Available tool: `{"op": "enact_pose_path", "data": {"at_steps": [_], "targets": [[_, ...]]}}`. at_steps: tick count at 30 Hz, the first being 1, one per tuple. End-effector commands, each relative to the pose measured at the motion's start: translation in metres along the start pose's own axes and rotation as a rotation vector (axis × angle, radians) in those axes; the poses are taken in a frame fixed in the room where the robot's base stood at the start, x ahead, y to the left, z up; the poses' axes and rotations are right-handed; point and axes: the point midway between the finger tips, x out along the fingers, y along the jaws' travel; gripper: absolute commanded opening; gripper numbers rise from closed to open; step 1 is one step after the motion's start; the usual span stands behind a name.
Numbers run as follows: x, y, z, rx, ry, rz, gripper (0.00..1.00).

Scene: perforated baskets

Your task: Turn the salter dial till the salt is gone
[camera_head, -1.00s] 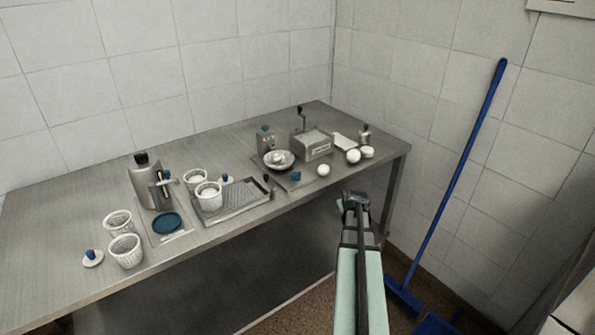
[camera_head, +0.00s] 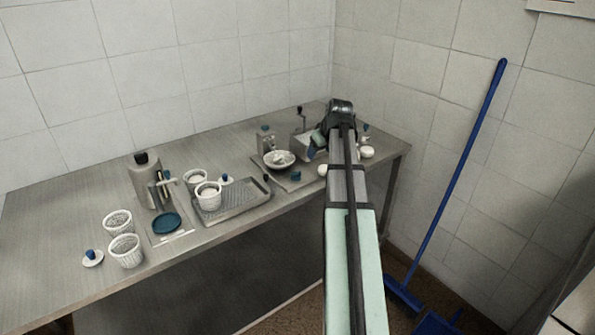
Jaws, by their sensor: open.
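A grey open box (camera_head: 302,147) stands on the far right part of the steel table; in the earlier frame it holds white material that looks like salt. A thin dark crank (camera_head: 300,113) rises behind it. A small grey unit with a blue top (camera_head: 265,138) stands to its left, behind a pale dish (camera_head: 279,160) with white pieces. I cannot tell which of these is the salter, and no dial shows clearly. My gripper (camera_head: 316,144) is open, with teal fingertips at the right side of the grey box, hiding part of it. Contact cannot be told.
White balls (camera_head: 367,152) lie right of my arm. A blue-topped shaker (camera_head: 365,132) stands behind them. A perforated tray (camera_head: 236,202), white baskets (camera_head: 125,250), a grey canister (camera_head: 143,178) and a teal disc (camera_head: 166,223) fill the left. A blue broom (camera_head: 462,165) leans at the right wall.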

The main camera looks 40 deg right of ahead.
Motion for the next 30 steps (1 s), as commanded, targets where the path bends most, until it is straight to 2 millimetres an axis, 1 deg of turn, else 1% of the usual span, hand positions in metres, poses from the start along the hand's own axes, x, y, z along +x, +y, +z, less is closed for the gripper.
{"op": "enact_pose_path", "data": {"at_steps": [1, 4, 7, 11, 14, 17, 30], "targets": [[-0.010, -0.014, -0.008, -0.012, -0.025, -0.029, 0.68], [-0.026, -0.035, -0.014, -0.026, -0.072, -0.076, 0.68], [-0.036, -0.048, -0.016, -0.035, -0.103, -0.105, 0.68], [-0.038, -0.055, -0.017, -0.040, -0.121, -0.120, 0.68], [-0.032, -0.056, -0.016, -0.040, -0.123, -0.122, 0.68], [-0.021, -0.057, -0.014, -0.040, -0.122, -0.121, 0.68], [0.046, -0.065, -0.006, -0.039, -0.122, -0.120, 0.68]]}}
